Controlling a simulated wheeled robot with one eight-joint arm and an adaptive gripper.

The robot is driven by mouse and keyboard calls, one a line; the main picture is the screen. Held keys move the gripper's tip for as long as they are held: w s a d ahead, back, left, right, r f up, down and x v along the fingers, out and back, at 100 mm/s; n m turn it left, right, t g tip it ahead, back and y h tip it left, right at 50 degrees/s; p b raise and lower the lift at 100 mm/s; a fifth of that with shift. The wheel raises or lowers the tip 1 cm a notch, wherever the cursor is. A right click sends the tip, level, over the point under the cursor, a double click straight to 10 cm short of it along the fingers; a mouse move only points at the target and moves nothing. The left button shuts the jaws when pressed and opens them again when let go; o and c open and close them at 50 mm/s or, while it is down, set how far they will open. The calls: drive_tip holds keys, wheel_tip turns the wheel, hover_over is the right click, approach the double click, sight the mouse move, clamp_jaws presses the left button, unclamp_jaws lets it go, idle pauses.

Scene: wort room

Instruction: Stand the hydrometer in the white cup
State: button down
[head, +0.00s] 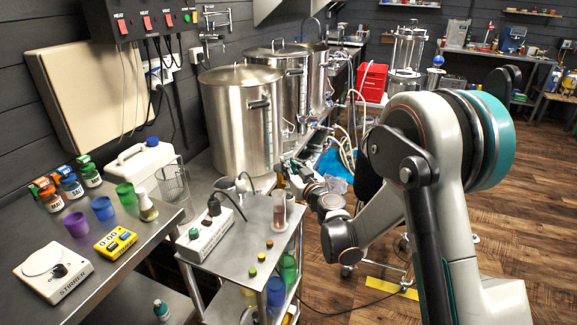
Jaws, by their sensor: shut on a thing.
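My gripper (288,171) is above the back right of the metal cart, just over a clear jar with brownish contents (279,211). It is shut on a thin thing, which looks like the hydrometer; the thing is too small and too covered by the jaws to make out clearly. A small white cup (226,186) stands at the back of the cart, left of my gripper and apart from it. Another pale cup-like thing (242,185) stands beside it. I cannot tell for sure which one is the white cup.
Large steel kettles (243,115) stand close behind. The left bench holds a stirrer (52,272), a yellow scale (115,242) and coloured cups.

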drive_tip(key=shift+f, duration=0.45)
drive_tip(key=c, duration=1.6)
unclamp_jaws()
drive_tip(key=shift+c, duration=0.2)
drive_tip(key=v, duration=1.2)
drive_tip(key=shift+r, duration=0.1)
